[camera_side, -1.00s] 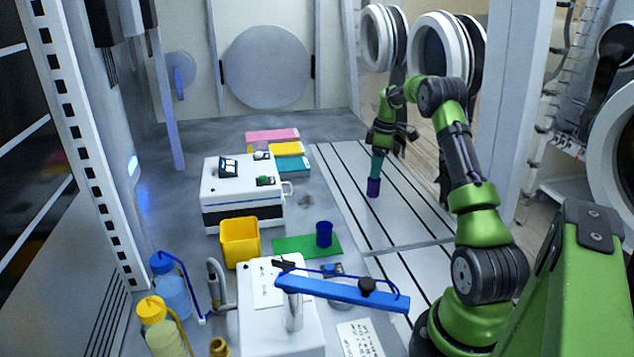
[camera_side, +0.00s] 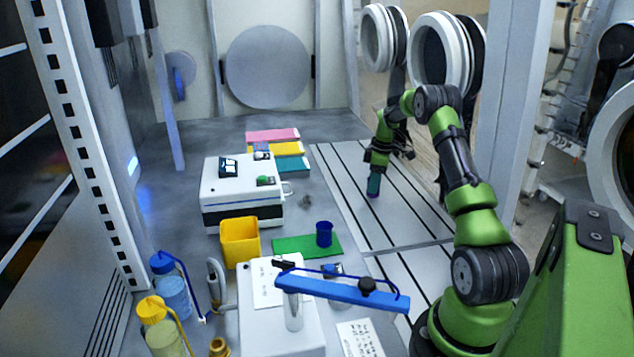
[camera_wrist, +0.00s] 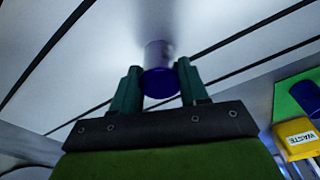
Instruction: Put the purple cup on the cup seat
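The purple cup (camera_side: 373,195) stands on the slotted metal plate, mostly hidden by my fingers in the side view. In the wrist view the cup (camera_wrist: 160,82) shows between my two teal fingers. My gripper (camera_side: 374,184) points down at the cup, one finger on each side of it. My gripper (camera_wrist: 159,72) looks open around the cup; firm contact is not clear. A green mat (camera_side: 290,246) lies left of the plate with a blue cup (camera_side: 324,234) on it. I cannot tell for sure which thing is the cup seat.
A yellow bin (camera_side: 240,243) and a white instrument box (camera_side: 242,190) stand to the left. Pink, yellow and teal pads (camera_side: 291,165) lie behind. A blue bar (camera_side: 340,290) on a stand is in front. The slotted plate (camera_side: 415,225) is otherwise clear.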

